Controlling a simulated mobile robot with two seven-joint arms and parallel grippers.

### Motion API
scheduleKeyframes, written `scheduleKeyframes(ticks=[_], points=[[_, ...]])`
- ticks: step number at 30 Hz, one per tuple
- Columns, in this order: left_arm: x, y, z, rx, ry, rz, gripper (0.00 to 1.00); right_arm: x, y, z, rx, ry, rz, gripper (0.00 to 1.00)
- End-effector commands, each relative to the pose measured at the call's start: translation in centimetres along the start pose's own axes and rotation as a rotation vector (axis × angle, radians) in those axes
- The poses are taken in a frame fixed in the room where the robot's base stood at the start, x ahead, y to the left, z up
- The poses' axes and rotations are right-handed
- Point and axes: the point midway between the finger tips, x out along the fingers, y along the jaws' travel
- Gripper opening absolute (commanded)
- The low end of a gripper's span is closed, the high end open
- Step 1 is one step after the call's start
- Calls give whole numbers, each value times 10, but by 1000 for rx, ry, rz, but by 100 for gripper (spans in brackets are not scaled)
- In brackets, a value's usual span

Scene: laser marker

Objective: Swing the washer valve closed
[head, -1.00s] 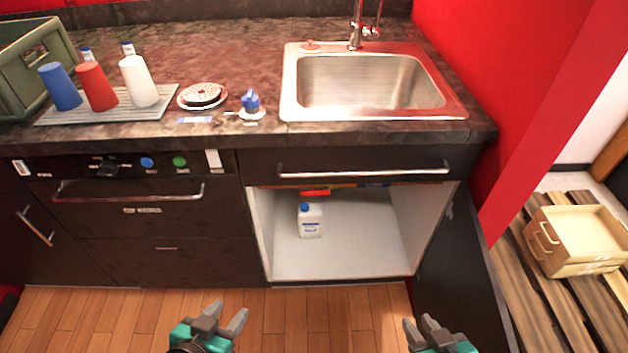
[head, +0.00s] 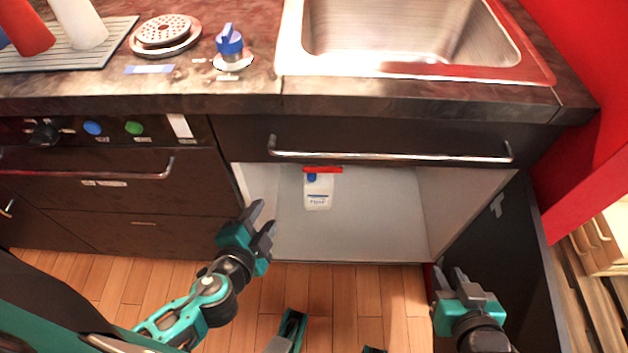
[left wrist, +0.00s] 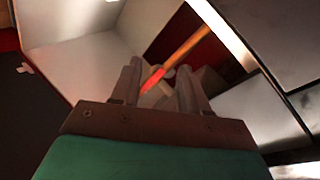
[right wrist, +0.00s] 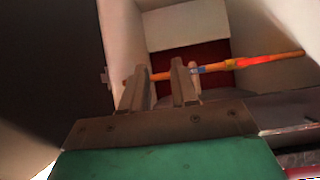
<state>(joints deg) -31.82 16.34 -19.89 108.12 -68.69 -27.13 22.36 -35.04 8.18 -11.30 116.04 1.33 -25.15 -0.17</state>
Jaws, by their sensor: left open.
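A red bar, which looks like the valve's lever (head: 322,169), shows under the top edge of the open sink cabinet. In the right wrist view a copper pipe (right wrist: 285,56) crosses the cabinet, with a red-orange part (right wrist: 240,63) and a blue band on it. The red-orange part (left wrist: 153,79) also shows beyond the fingers in the left wrist view. The valve's exact position is unclear. My left gripper (head: 262,221) is open and empty, in front of the cabinet's left side. My right gripper (head: 450,275) is open and empty near its lower right corner.
The cabinet door (head: 495,270) hangs open on the right. A drawer handle (head: 390,156) runs above the opening. A blue-knobbed fitting (head: 229,42) sits on the counter.

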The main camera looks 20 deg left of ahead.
Motion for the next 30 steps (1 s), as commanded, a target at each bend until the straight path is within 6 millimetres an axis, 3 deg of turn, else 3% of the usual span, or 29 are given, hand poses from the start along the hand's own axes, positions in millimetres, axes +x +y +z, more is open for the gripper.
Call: scheduleKeyframes(ticks=[1,6,12,20,25,30], points=[[8,10,5,72,22,-37,45,10,-1,13,1,-1,-4,29],[14,15,-3,298,114,-174,45,24,-7,27,4,2,-20,29],[13,24,-19,489,226,-301,45,38,-9,28,4,20,-31,29],[13,24,-31,567,281,-359,45,38,-10,27,2,26,-35,29],[32,17,-40,565,280,-361,45,37,-10,26,1,25,-35,29],[66,8,-53,564,278,-361,45,37,-10,26,1,25,-35,29]])
